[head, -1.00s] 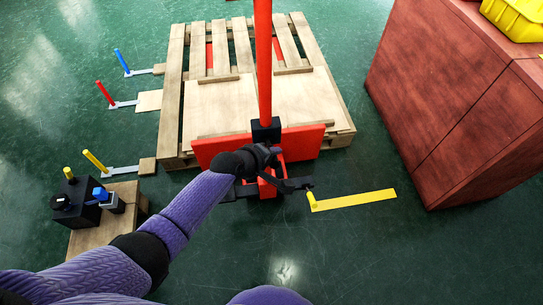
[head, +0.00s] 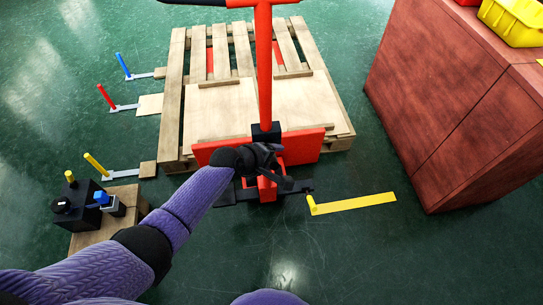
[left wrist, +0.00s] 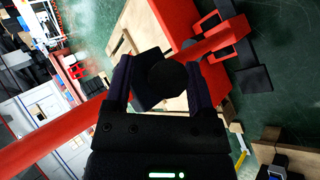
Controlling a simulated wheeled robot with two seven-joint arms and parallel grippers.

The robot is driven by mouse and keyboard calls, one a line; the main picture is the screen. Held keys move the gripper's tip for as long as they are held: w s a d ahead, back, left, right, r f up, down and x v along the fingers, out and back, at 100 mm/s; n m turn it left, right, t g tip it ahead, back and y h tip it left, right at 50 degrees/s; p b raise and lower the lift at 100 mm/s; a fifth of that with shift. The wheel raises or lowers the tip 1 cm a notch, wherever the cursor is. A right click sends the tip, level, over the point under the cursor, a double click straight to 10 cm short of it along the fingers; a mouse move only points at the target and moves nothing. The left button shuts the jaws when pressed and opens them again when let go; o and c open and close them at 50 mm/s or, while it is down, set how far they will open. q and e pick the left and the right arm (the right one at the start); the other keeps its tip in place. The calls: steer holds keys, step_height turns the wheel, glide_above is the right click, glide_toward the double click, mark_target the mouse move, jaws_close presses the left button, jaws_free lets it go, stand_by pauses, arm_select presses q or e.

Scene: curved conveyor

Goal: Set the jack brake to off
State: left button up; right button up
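The jack is red, with a tall red handle (head: 264,70) rising from a black block (head: 266,133) and a red plate (head: 302,145) across its front. Black bars (head: 234,196) stick out sideways at its foot near the floor. I cannot tell which part is the brake. My left gripper (head: 281,168) is in front of the jack, just below the black block. In the left wrist view its two fingers (left wrist: 159,88) stand apart with a dark block and round hub (left wrist: 166,78) seen between them. Contact is unclear. My right gripper is not in view.
A wooden pallet (head: 178,100) lies behind the jack. A large reddish cabinet (head: 450,100) stands at the right. A yellow bar (head: 355,203) is on the floor. Blue, red and yellow levers (head: 95,163) stand at the left, near a wooden box (head: 133,201) with black devices.

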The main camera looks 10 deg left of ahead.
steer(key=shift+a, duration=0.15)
arm_select(q)
steer(key=shift+s+a+r, duration=0.1)
steer(key=shift+r, duration=0.15)
steer(key=p+v, duration=0.7)
steer(key=v, duration=0.2)
steer(key=shift+s, duration=0.15)
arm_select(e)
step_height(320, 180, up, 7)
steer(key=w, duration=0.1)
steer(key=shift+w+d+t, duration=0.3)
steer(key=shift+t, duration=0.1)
arm_select(q)
steer(key=shift+a, duration=0.15)
